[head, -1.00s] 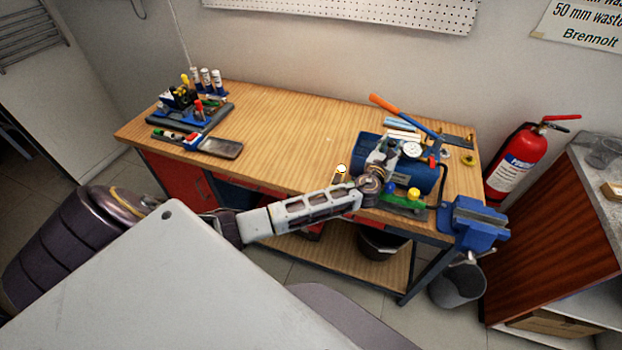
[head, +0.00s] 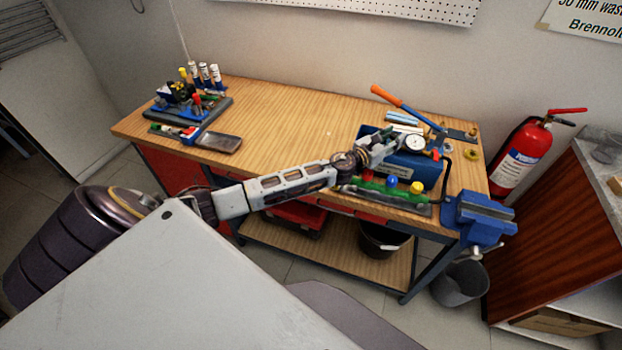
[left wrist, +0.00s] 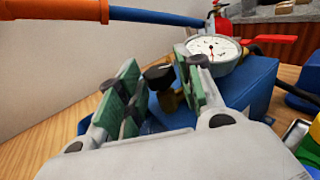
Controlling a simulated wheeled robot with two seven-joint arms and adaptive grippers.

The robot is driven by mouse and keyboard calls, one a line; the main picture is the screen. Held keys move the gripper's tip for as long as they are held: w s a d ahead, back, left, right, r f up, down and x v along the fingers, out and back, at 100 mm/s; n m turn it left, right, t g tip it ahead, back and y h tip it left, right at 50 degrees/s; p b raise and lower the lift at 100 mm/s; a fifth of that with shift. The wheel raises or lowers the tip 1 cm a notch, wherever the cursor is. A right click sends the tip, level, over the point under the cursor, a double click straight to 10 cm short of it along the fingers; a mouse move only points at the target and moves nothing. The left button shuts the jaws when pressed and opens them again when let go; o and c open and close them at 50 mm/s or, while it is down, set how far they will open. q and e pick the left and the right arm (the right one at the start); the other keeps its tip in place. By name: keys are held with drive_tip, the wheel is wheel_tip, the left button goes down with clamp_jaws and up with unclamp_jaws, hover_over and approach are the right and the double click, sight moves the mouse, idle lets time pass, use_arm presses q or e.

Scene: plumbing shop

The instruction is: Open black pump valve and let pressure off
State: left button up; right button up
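The blue pump (head: 425,172) stands at the right end of the workbench, with its white-faced gauge (head: 415,143) on top. In the left wrist view the black valve knob (left wrist: 159,75) sits on a brass fitting beside the gauge (left wrist: 214,48). My left gripper (head: 400,140) is over the pump, left of the gauge. In the left wrist view its green-padded fingers (left wrist: 163,88) are open, with the black knob showing in the gap between them. I cannot tell whether either finger touches the knob. The knob is hidden in the head view. My right gripper is not in view.
The pump's lever with orange handle (head: 388,96) slants across above the pump. A red handle (left wrist: 270,40) is right of the gauge. A blue vise (head: 478,218) is on the bench's front corner. The middle of the workbench (head: 290,125) is clear.

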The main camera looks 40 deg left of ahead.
use_arm(q)
drive_tip(key=shift+w+a+m+g+h+b, duration=0.15)
drive_tip(key=shift+m+g+h+b, duration=0.65)
drive_tip(key=shift+m+h+b, duration=0.85)
drive_tip(key=shift+n+h, duration=0.25)
drive_tip(key=shift+n, duration=0.1)
drive_tip(key=shift+b+v, duration=0.35)
drive_tip(key=shift+v, duration=2.35)
drive_tip(key=b+v, duration=0.2)
drive_tip(key=v, duration=0.6)
drive_tip(key=shift+s+a, duration=0.1)
drive_tip(key=shift+s, duration=0.2)
